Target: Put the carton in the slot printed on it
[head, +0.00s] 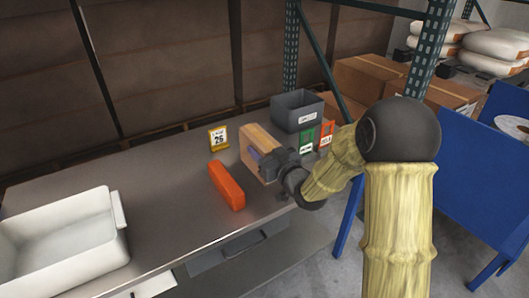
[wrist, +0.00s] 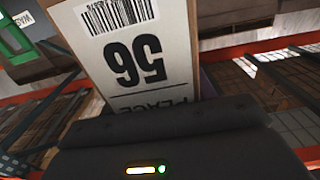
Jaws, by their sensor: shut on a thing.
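The carton (head: 262,142) is a brown box at the right part of the steel bench, in the head view. My gripper (head: 272,163) is shut on its near side. In the wrist view the carton (wrist: 172,20) fills the middle above the dark gripper body (wrist: 160,135). Its white label shows a barcode, a large 56 and the word PLACE, all upside down; the rest of the label is hidden by the gripper. I cannot tell whether the carton touches the bench. No slot marked 56 can be made out.
An orange block (head: 226,186) lies left of my gripper. A yellow-framed 26 card (head: 217,138), a grey bin (head: 298,112), a green card (head: 307,142) and an orange card (head: 326,135) stand behind. A white tub (head: 65,245) is at left. A rack post (head: 428,50) rises at right.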

